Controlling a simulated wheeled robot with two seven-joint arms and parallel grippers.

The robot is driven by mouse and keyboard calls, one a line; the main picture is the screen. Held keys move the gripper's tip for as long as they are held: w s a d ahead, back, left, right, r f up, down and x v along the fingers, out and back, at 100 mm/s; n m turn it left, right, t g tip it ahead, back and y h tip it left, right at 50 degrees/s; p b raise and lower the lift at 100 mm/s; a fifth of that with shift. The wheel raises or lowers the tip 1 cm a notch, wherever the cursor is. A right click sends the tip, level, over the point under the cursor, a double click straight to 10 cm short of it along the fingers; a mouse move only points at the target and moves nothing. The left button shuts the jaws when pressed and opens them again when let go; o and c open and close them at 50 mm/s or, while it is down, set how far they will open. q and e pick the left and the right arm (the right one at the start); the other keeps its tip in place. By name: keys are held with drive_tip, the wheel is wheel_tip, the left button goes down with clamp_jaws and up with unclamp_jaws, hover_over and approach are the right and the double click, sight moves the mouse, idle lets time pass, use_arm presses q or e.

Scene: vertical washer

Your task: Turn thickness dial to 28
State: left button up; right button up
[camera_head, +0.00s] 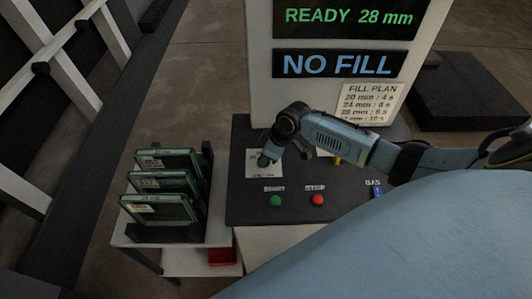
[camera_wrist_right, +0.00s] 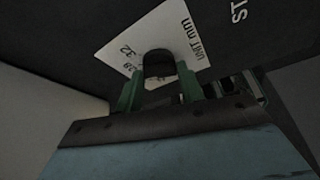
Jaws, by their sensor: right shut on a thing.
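The thickness dial (camera_wrist_right: 158,66) is a dark round knob on a white scale plate (camera_wrist_right: 118,50). The upper display (camera_head: 348,17) reads "READY 28 mm" in green. My left gripper is not in view.
Below the dial are a green START button (camera_head: 276,201) and a red STOP button (camera_head: 317,200). A blue GAS control (camera_head: 377,190) is at right. The lower display (camera_head: 338,65) reads "NO FILL". A rack of glass panels (camera_head: 160,208) stands left.

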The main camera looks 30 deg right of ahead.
drive_tip(key=o, duration=1)
drive_tip(key=shift+s+d+r, duration=0.15)
drive_tip(key=shift+d+r, duration=0.05)
drive_tip(key=shift+r, duration=0.4)
drive_tip(key=v, duration=1.2)
drive_tip(key=shift+b, duration=0.45)
drive_tip(key=shift+s+a, duration=0.15)
